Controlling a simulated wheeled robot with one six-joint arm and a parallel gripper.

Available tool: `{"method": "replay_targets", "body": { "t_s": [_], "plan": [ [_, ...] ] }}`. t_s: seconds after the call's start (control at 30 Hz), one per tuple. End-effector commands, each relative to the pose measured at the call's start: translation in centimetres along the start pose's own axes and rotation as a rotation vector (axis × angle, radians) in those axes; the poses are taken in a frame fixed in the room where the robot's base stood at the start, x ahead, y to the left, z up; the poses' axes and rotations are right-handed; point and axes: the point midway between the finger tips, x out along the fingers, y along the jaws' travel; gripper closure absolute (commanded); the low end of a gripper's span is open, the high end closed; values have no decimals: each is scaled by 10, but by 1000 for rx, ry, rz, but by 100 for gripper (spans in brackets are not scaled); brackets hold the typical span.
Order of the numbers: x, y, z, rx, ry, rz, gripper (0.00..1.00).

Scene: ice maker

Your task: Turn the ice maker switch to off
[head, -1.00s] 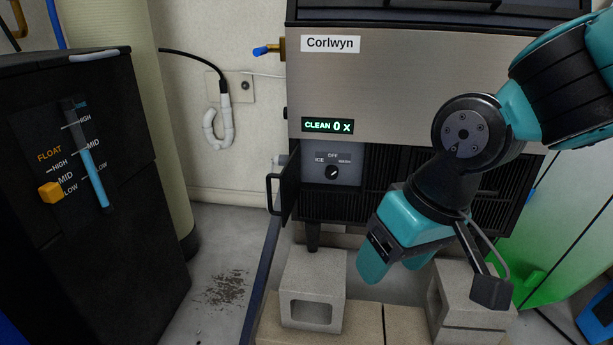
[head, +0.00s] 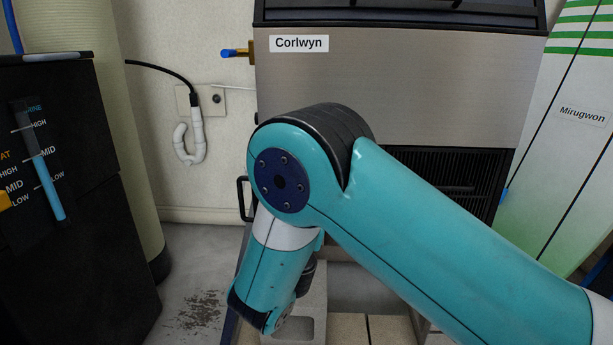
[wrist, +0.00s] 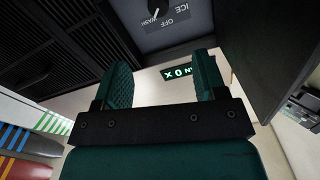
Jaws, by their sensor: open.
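The ice maker (head: 400,85) stands ahead with a steel front and a "Corlwyn" label. My arm hides its switch in the head view. In the wrist view, which is upside down, the black switch knob (wrist: 151,6) shows at the top edge, partly cut off. Its white pointer appears to face WASH, with the OFF label beside it. My gripper (wrist: 163,80) is open and empty, its two teal fingers apart and short of the knob. The lit display (wrist: 180,72) is partly behind one finger. My gripper is hidden in the head view.
The open black switch door (wrist: 268,45) stands beside the grey switch panel; its handle (head: 243,198) shows in the head view. A black vent grille (wrist: 70,40) lies on the other side. Concrete blocks (head: 313,300) are below. A black tank unit (head: 85,220) stands at left.

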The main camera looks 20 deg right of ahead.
Motion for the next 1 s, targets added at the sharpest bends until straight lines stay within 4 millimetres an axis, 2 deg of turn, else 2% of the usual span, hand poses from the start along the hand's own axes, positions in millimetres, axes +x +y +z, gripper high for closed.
{"method": "replay_targets", "body": {
  "t_s": [0.07,0.23,0.43,0.5,0.8,1.0],
  "plan": [
    [7,-1,-8,-2,-1,3,35],
    [21,2,-8,-3,-3,5,35],
    [51,2,-8,-1,-2,7,35],
    [69,4,1,6,1,8,35],
    [133,4,1,3,1,6,35],
    [158,4,1,1,0,5,35]
  ]
}}
